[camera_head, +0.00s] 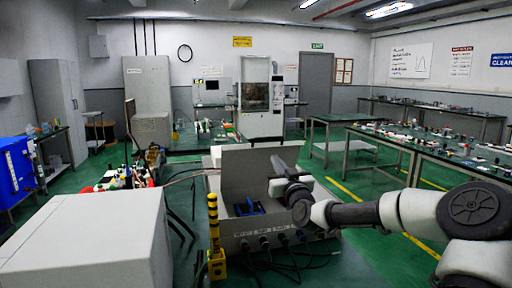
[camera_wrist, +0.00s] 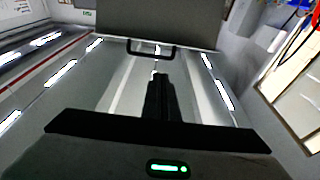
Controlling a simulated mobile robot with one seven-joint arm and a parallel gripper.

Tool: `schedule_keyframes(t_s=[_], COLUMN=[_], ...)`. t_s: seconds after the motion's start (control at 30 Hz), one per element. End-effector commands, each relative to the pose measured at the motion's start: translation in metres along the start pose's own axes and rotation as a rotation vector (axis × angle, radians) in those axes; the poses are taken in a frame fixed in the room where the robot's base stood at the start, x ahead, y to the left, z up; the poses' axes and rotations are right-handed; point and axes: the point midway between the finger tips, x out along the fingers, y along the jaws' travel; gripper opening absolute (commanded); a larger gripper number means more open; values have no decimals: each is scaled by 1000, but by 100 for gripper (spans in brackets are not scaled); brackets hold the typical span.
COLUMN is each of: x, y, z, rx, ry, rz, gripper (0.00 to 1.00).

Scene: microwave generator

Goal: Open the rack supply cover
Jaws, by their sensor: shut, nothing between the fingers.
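A large grey box-like unit (camera_head: 287,226) stands in the middle of the head view. A broad grey panel (camera_head: 247,172), which looks like its cover, stands raised at the back of the unit, leaving the inside visible. In the wrist view a grey panel (camera_wrist: 160,22) with a black bar handle (camera_wrist: 151,52) fills the top. My gripper (camera_wrist: 158,76) is shut and empty, its fingertips just below the handle in that view. I cannot tell whether they touch it. In the head view my arm reaches to the panel's right part, and the fingertips are hard to make out.
A blue object (camera_head: 249,207) lies inside the unit. Dark cables hang from its front. A yellow and black post (camera_head: 214,238) stands at its left, and a white box (camera_head: 92,242) fills the near left. Cluttered benches (camera_head: 440,150) stand at right, with green floor between.

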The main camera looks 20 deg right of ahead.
Motion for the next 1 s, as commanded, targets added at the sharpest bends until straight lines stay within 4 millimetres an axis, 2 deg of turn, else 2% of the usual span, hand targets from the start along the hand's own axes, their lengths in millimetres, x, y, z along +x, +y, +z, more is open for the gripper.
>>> schedule_keyframes(t_s=[0.17,0.6,0.8,1.0], x=[24,113,133,138], y=[-2,-1,-1,-1], z=[0,1,1,1], rx=[4,5,2,1], ry=[2,-1,-2,-3], rz=[-1,1,-1,-1], gripper=[0,0,0,0])
